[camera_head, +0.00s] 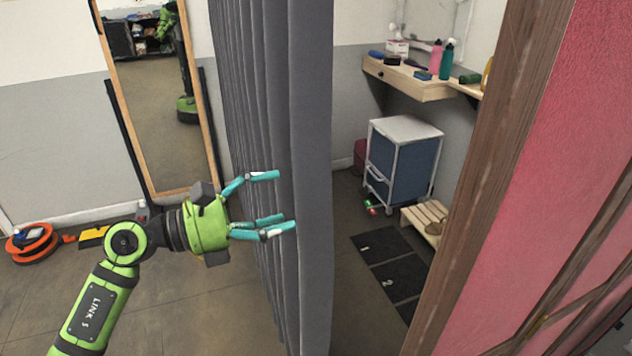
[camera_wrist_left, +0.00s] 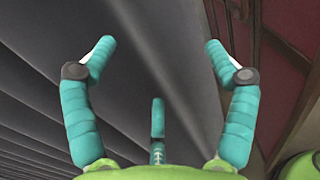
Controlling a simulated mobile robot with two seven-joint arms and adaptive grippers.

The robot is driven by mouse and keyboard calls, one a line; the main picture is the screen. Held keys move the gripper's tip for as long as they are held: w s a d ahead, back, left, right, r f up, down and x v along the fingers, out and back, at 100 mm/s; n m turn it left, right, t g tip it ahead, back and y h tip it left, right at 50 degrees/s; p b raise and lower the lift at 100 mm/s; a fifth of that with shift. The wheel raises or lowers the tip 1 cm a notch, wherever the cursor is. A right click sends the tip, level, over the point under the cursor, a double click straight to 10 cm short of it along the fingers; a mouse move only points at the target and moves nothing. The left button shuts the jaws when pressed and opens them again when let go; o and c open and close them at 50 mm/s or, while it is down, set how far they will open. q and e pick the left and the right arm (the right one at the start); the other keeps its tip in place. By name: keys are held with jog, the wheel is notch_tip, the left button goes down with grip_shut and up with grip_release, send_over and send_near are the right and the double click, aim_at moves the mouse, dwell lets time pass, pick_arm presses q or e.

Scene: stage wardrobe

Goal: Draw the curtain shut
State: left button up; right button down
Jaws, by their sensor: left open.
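The grey pleated curtain (camera_head: 310,120) hangs down the middle of the head view, bunched in folds toward the left. To its right the opening is uncovered up to a wooden post (camera_head: 497,150). My left gripper (camera_head: 277,203) is open in front of the curtain's left face, with its teal fingers pointing right at the folds near the leading edge. In the left wrist view the gripper (camera_wrist_left: 158,75) is spread wide with curtain cloth (camera_wrist_left: 140,60) behind the fingers. I cannot tell whether the fingertips touch the cloth. My right gripper is out of view.
Behind the opening are a wooden shelf (camera_head: 420,82) with bottles, a blue-sided cabinet (camera_head: 400,160), dark mats (camera_head: 392,265) and a slatted wooden stand (camera_head: 425,218). A tall mirror (camera_head: 160,110) leans at the left wall. An orange cable reel (camera_head: 32,243) lies on the floor. A pink wall (camera_head: 560,150) stands right.

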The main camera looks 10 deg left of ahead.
aim_at(315, 198)
pick_arm(q)
jog(key=p+x, duration=0.1)
jog(key=x, duration=0.1)
jog(key=p+x, duration=0.1)
jog(key=x, duration=0.1)
jog(key=p+x, duration=0.1)
jog(key=x, duration=0.1)
jog(key=shift+d+r, duration=0.15)
jog(key=shift+r, duration=0.15)
jog(key=shift+w+d+f+p, duration=0.1)
jog(key=shift+w+d+p, duration=0.1)
jog(key=shift+d+p, duration=0.15)
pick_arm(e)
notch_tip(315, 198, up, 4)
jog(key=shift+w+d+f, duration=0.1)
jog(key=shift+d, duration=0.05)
pick_arm(q)
jog(key=shift+f, duration=0.1)
